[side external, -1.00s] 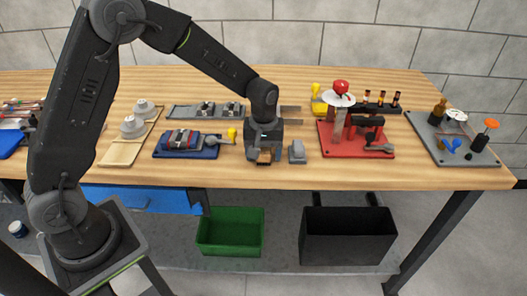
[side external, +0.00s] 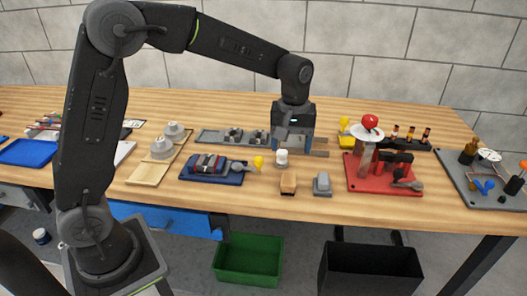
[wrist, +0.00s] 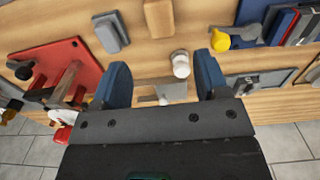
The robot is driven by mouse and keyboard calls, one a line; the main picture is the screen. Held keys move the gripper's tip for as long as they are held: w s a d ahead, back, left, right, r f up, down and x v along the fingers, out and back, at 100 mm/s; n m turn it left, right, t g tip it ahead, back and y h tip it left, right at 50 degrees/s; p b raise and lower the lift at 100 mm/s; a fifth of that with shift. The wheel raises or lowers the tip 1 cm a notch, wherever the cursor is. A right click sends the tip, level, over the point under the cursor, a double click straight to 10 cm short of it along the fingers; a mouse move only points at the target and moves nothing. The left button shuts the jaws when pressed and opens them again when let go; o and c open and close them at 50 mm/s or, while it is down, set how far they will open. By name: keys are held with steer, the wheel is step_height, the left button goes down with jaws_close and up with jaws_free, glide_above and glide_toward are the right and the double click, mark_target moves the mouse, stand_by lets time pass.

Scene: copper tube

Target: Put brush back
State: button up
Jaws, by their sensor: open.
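No brush can be made out for certain. A wooden block (side external: 288,184), possibly the brush, lies near the bench's front edge; it also shows at the top of the wrist view (wrist: 158,18). A grey block (side external: 322,184) lies just right of it in the side view. A small white cylinder (side external: 282,158) stands behind the wooden block. My gripper (side external: 287,141) is above the bench behind the white cylinder, apart from the blocks. In the wrist view its blue fingers (wrist: 162,75) are spread, with no object seen gripped; the white cylinder (wrist: 181,64) shows beyond them.
Left are a blue fixture (side external: 215,171) with a yellow-knobbed tool, a grey plate (side external: 210,137) and a wooden tray (side external: 150,178). Right is a red stand (side external: 380,187). A green bin (side external: 248,258) and a black bin (side external: 370,270) sit below. Clear bench surrounds the two blocks.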

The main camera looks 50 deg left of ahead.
steer(key=s+r+m+t, duration=0.35)
steer(key=s+r, duration=0.45)
steer(key=s, duration=0.3)
steer(key=s+m+t, duration=0.2)
steer(key=s+m, duration=0.3)
steer(key=s, duration=0.7)
steer(key=shift+s+a+f, duration=0.25)
steer(key=shift+a+f, duration=0.15)
steer(key=shift+f, duration=0.05)
steer(key=shift+m, duration=0.25)
steer(key=shift+c, duration=0.4)
